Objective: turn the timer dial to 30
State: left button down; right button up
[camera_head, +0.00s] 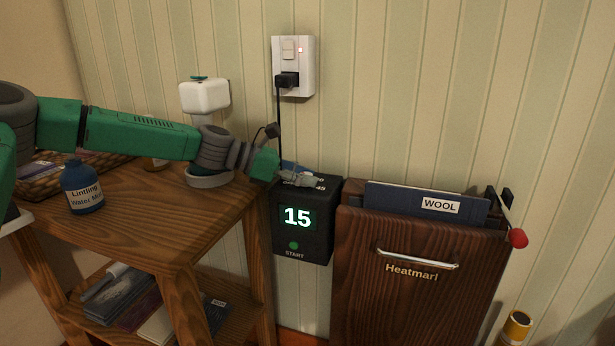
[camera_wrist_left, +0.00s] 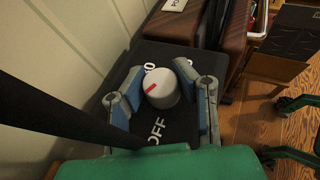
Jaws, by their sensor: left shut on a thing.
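The timer (camera_head: 301,245) is a black box between the wooden table and the dark wooden press. In the left wrist view the timer dial (camera_wrist_left: 162,90) is a light grey knob with a red mark, on a top face with OFF and part of another number showing. My left gripper (camera_wrist_left: 158,92) has its fingers on both sides of the dial. My right gripper is not in view.
A white wall outlet (camera_head: 306,58) with a black plug and hanging cord is above the timer. The wooden press (camera_head: 420,285) labelled Heatmarl stands to the right. A blue bottle (camera_head: 84,190) stands on the table (camera_head: 150,215) at left.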

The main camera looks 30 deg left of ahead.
pick_arm(q)
jog(key=shift+w+a, duration=0.1)
jog(key=shift+a, duration=0.1)
jog(key=c, duration=1.3)
grip_release()
jog(key=shift+o, duration=0.5)
jog(key=shift+a, duration=0.1)
